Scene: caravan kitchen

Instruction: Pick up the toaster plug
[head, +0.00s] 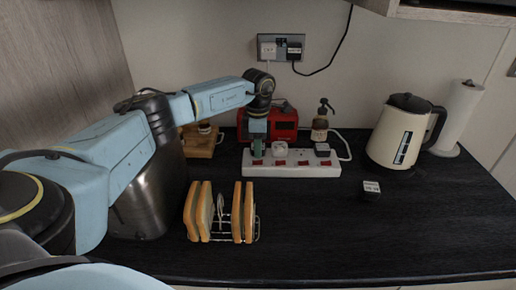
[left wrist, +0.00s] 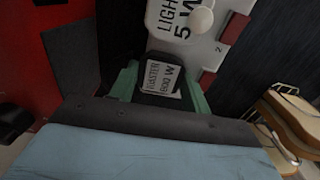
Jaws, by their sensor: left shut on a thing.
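My left gripper (head: 257,150) reaches over the left end of a white power strip (head: 290,168) on the dark counter. In the left wrist view, its green fingers (left wrist: 160,88) are closed on both sides of a black plug whose label reads TOASTER, the toaster plug (left wrist: 155,78). I cannot tell whether the plug is still seated in the strip. A white plug labelled LIGHT (left wrist: 180,18) is beside it; the strip's red switch (left wrist: 235,28) also shows. A red appliance (head: 285,122) stands behind the strip. My right gripper is not in view.
A toast rack with bread slices (head: 221,215) stands in front of the strip. A kettle (head: 394,135), a paper roll (head: 462,115) and a small dark labelled block (head: 371,190) are to the right. A wall socket (head: 280,48) holds plugs. The front right counter is clear.

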